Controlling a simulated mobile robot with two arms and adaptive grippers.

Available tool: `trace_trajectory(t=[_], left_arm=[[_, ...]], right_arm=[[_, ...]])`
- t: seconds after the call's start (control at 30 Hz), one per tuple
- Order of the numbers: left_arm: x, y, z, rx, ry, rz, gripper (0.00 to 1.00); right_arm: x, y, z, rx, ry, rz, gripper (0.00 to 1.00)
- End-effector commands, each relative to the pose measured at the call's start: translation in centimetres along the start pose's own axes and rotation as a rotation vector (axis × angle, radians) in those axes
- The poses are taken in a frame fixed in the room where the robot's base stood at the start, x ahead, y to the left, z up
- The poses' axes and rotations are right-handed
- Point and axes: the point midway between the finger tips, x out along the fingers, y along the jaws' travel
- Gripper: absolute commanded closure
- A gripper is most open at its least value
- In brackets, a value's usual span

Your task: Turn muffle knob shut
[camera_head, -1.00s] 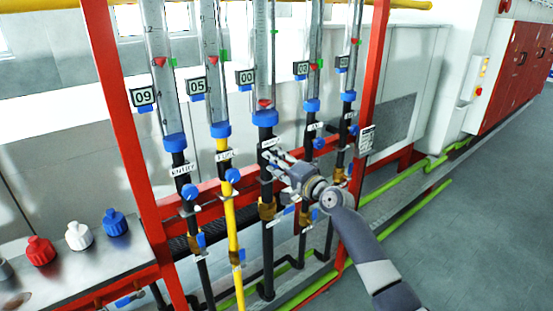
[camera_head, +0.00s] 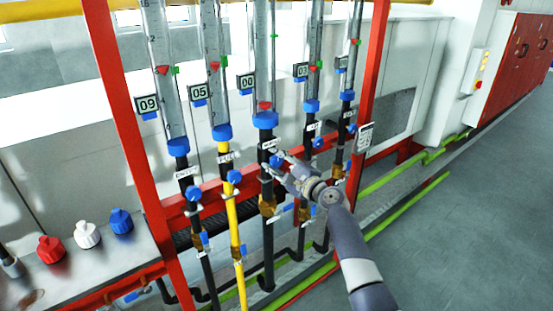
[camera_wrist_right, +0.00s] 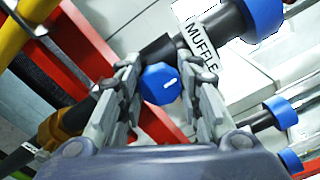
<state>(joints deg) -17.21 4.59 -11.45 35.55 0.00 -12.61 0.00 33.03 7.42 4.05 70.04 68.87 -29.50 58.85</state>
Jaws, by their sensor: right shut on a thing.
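The muffle knob (camera_wrist_right: 160,83) is a blue knob with a short white mark, on a black pipe beside the MUFFLE label (camera_wrist_right: 202,42) in the right wrist view. My right gripper (camera_wrist_right: 163,92) is shut on it, with a finger at each side. In the head view the knob (camera_head: 276,161) is partly hidden by my right gripper (camera_head: 274,165), which reaches in from the lower right. The meter tube (camera_head: 263,60) above it holds a red float (camera_head: 265,105) near its bottom, and its display (camera_head: 246,82) reads 00. My left gripper is out of view.
Neighbouring pipes carry blue knobs, one (camera_head: 234,176) on the yellow pipe and one (camera_head: 317,143) to the right. A red frame post (camera_head: 368,95) stands right of the arm. A metal bench (camera_head: 105,262) with red, white and blue knobs is at lower left. Floor at right is clear.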

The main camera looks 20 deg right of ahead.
Motion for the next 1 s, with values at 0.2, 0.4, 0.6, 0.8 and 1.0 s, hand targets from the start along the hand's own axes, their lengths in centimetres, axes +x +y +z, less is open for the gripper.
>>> trace_trajectory(t=[0.2,0.4,0.6,0.8,1.0], left_arm=[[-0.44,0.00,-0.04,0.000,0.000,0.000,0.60],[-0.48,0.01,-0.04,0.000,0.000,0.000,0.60],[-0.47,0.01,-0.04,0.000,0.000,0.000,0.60],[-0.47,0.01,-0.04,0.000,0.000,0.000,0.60],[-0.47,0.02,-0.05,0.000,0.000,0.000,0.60]], right_arm=[[-0.01,-0.13,-0.01,0.059,0.001,-0.002,0.91],[-0.01,-0.07,-0.03,0.075,0.000,-0.002,0.91],[0.00,-0.05,-0.03,0.075,0.000,-0.002,0.91],[0.00,-0.04,-0.02,0.075,0.000,-0.001,0.46],[0.00,-0.03,-0.02,0.073,0.000,-0.001,0.46]])
